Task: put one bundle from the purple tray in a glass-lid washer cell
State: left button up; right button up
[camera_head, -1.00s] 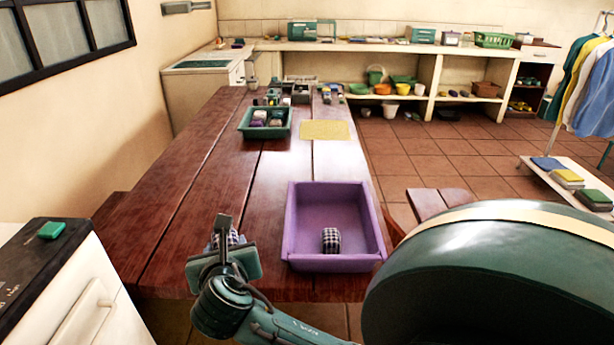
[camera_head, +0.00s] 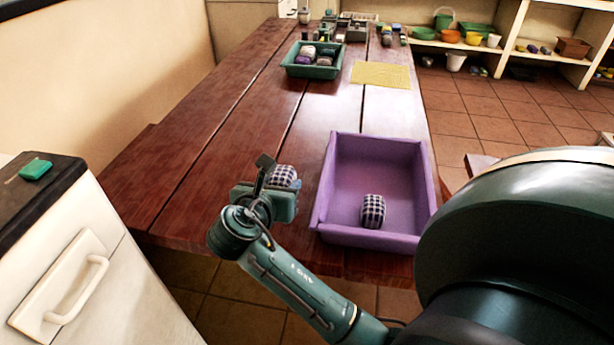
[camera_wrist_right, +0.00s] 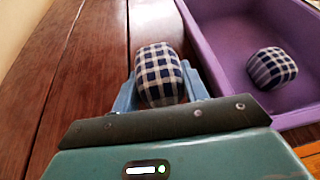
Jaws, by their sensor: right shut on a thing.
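The purple tray (camera_head: 328,190) sits on the near right end of the wooden table. One dark-blue and white checked bundle (camera_head: 373,211) lies inside it; it also shows in the right wrist view (camera_wrist_right: 272,68). My right gripper (camera_head: 272,190) is left of the tray, shut on a second checked bundle (camera_wrist_right: 160,75), outside the tray and over the table's near end. That held bundle (camera_head: 284,176) is partly hidden by the gripper in the head view. My left gripper is not in view. No glass-lid washer cell can be made out in these frames.
A white cabinet with a handle (camera_head: 75,290) and dark top stands at the lower left, with a green block (camera_head: 36,169) on it. A green tray (camera_head: 288,62) of bundles and a yellow mat (camera_head: 381,75) lie farther along the table. The table's left middle is clear.

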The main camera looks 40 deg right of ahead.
jog(key=shift+f+b, duration=0.85)
jog(key=shift+f, duration=2.65)
jog(key=o, duration=1.2)
jog(key=shift+f, duration=0.15)
jog(key=shift+o, duration=0.2)
